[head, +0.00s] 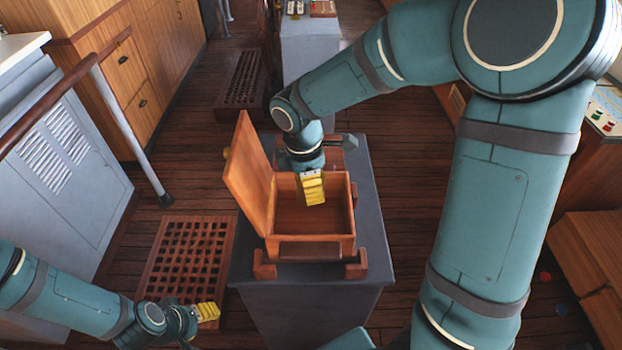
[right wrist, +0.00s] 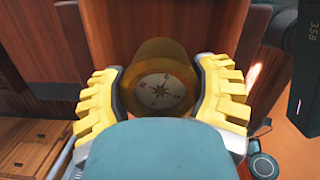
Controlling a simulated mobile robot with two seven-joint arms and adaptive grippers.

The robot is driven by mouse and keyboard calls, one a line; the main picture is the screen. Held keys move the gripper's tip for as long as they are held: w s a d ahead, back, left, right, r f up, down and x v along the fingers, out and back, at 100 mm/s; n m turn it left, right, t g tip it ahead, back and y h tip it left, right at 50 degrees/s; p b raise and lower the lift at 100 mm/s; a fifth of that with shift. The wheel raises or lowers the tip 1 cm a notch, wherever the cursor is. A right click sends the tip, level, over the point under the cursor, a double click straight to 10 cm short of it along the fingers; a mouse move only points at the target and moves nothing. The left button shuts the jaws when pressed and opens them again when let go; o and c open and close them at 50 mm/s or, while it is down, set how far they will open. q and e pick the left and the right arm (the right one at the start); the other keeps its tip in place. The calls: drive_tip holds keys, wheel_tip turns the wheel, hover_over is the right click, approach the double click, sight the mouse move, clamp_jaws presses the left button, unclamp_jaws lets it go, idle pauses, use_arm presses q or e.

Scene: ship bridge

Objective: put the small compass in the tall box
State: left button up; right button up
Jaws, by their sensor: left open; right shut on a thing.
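The small compass (right wrist: 160,90) is a round brass piece with a white dial. It sits between the yellow fingers of my right gripper (right wrist: 163,95) in the right wrist view, and the gripper is shut on it. In the head view my right gripper (head: 312,188) reaches down over the open wooden box (head: 318,246), and the compass is hidden there. The box has its lid (head: 248,172) raised at the left. I cannot tell whether the compass touches the box floor. My left gripper (head: 208,311) is open and empty at the lower left, apart from the box.
The box stands on a grey pedestal (head: 320,300) between wooden brackets. A brown floor grating (head: 190,255) lies left of it. A handrail post (head: 130,135) and a grey cabinet (head: 75,165) are at the left. Wooden consoles stand at the right.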

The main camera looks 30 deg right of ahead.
drive_tip(key=shift+f+b, duration=2.5)
drive_tip(key=shift+f, duration=0.7)
drive_tip(key=shift+f+b, duration=1.75)
drive_tip(key=shift+f, duration=0.75)
drive_tip(key=o, duration=1.3)
drive_tip(key=shift+o, duration=0.2)
drive_tip(key=shift+r, duration=0.1)
wheel_tip(320, 180, up, 13)
drive_tip(key=p, duration=1.1)
